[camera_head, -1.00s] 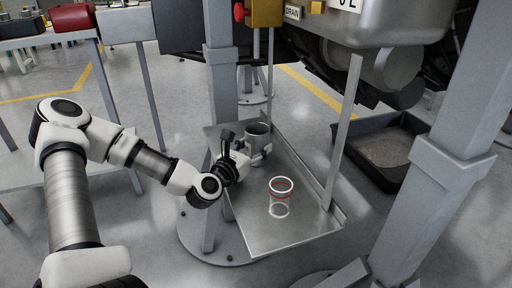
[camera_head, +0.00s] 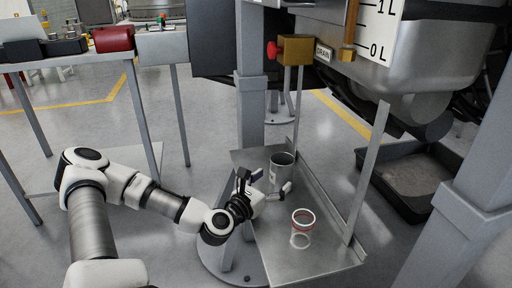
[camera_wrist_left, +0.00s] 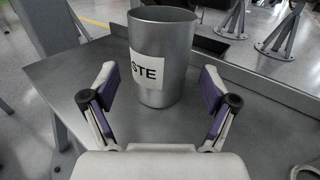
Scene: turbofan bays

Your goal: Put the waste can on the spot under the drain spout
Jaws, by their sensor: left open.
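The waste can (camera_head: 283,170), a grey metal cylinder with a white label, stands upright on the metal shelf (camera_head: 285,262) under the engine. My left gripper (camera_head: 266,182) is open and on the near left side of it. In the left wrist view the can (camera_wrist_left: 178,72) is straight ahead, in line with the gap between the open fingers (camera_wrist_left: 157,80), touching neither. Its label reads "STE". My right gripper is not in view.
A black tray (camera_head: 410,175) is on the floor at right.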

